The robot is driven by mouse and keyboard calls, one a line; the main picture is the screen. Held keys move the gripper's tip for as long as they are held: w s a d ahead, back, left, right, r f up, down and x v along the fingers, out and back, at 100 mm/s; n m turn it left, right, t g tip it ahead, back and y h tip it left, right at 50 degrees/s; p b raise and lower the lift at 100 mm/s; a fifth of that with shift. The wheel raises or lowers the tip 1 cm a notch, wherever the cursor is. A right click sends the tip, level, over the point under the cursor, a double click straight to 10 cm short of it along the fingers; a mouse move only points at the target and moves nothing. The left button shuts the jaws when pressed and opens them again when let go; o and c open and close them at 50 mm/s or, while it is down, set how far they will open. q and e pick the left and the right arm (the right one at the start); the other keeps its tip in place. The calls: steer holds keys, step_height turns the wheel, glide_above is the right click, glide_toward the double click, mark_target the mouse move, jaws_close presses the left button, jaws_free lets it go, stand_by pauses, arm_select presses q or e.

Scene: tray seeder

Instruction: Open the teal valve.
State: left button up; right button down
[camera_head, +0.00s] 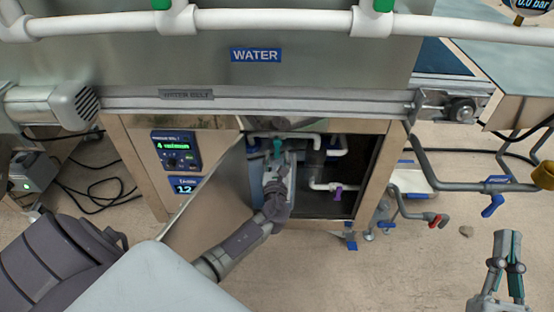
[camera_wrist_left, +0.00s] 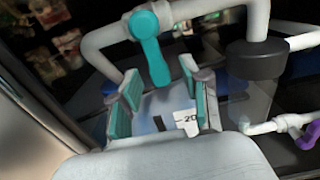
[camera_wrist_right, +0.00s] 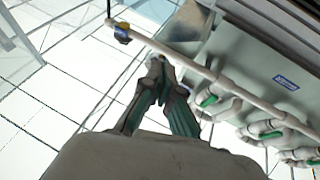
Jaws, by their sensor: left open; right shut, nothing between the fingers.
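The teal valve (camera_head: 277,147) sits on a white pipe inside the open cabinet under the belt. In the left wrist view its teal handle (camera_wrist_left: 154,58) hangs down across the pipe from a round hub. My left gripper (camera_head: 279,178) reaches into the cabinet below the valve. In the left wrist view this gripper (camera_wrist_left: 163,92) is open with teal-padded fingers spread. The handle's lower end is between and just beyond the fingertips; I cannot tell whether they touch. My right gripper (camera_head: 507,248) is shut and empty outside the cabinet, at the right; its fingertips also meet in the right wrist view (camera_wrist_right: 158,72).
A purple valve (camera_head: 338,189) sits lower right in the cabinet. The open cabinet door (camera_head: 210,205) is left of my left arm. Pipes with a blue handle (camera_head: 492,205) and a red handle (camera_head: 437,220) stand outside at the right. A control panel (camera_head: 177,150) is at the left.

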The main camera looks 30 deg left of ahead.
arm_select(q)
jaws_close()
